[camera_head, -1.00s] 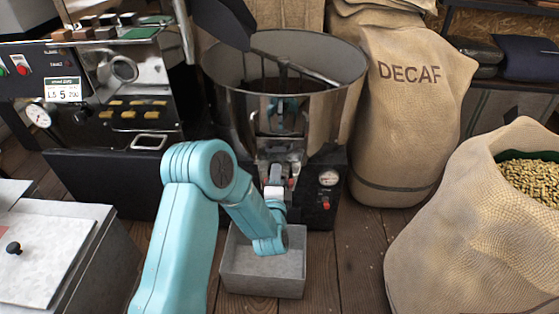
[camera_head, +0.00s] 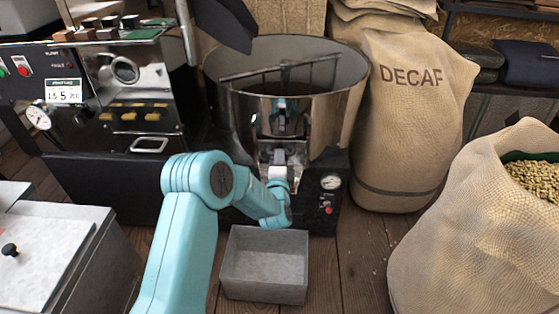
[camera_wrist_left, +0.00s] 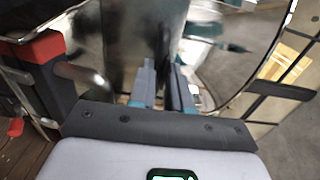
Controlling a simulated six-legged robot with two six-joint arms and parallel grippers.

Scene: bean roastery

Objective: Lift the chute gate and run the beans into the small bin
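The round metal drum (camera_head: 340,105) stands in the middle with a stirring bar across it. The chute and its gate (camera_head: 280,157) are at its front, partly hidden by my left gripper (camera_head: 280,172). In the left wrist view my two fingers (camera_wrist_left: 165,88) are close together against shiny metal, with a narrow dark strip between them. Whether they grip the gate is unclear. The small grey bin (camera_head: 265,289) stands on the floor under the chute, and I see no beans in it. My right gripper is out of view.
A black roaster front (camera_head: 110,185) is at the left, with a grey box (camera_head: 110,265) before it. A DECAF sack (camera_head: 415,130) and an open sack of beans (camera_head: 470,240) stand at the right.

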